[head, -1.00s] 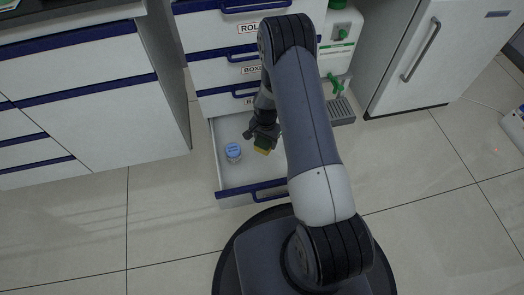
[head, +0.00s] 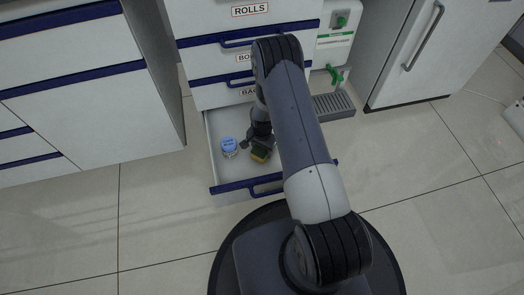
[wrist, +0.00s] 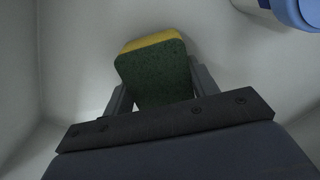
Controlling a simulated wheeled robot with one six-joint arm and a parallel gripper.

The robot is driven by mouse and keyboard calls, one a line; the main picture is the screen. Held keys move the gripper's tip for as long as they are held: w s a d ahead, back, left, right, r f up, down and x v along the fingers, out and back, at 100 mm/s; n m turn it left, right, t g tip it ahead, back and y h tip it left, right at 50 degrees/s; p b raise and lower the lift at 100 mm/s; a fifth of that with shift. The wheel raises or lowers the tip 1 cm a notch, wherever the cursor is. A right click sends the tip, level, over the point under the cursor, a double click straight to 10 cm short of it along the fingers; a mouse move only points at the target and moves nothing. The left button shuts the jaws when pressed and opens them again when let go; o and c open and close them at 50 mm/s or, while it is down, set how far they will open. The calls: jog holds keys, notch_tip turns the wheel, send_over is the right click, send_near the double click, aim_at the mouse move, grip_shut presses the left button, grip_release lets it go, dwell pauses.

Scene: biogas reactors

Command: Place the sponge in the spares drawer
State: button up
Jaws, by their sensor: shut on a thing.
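The sponge (head: 260,155) is yellow with a dark green scouring side. It also shows in the wrist view (wrist: 155,75), held between the fingers. My gripper (head: 256,146) is shut on it, low inside the open bottom drawer (head: 232,187). The drawer is white with a blue front edge, and its inner walls surround the sponge in the wrist view. I cannot tell whether the sponge touches the drawer floor. The drawer's own label is not readable. My arm hides part of the drawer's right side.
A small jar with a blue lid (head: 228,146) stands in the drawer, left of the sponge. Closed drawers labelled ROLLS (head: 250,10) and others are above. A grey drip grate (head: 333,104) sits to the right. The drawer's left front floor is clear.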

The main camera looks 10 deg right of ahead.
jog(key=shift+f, duration=0.2)
jog(key=o, duration=0.9)
jog(key=shift+f, duration=0.1)
notch_tip(320, 180, up, 12)
jog(key=p, duration=0.5)
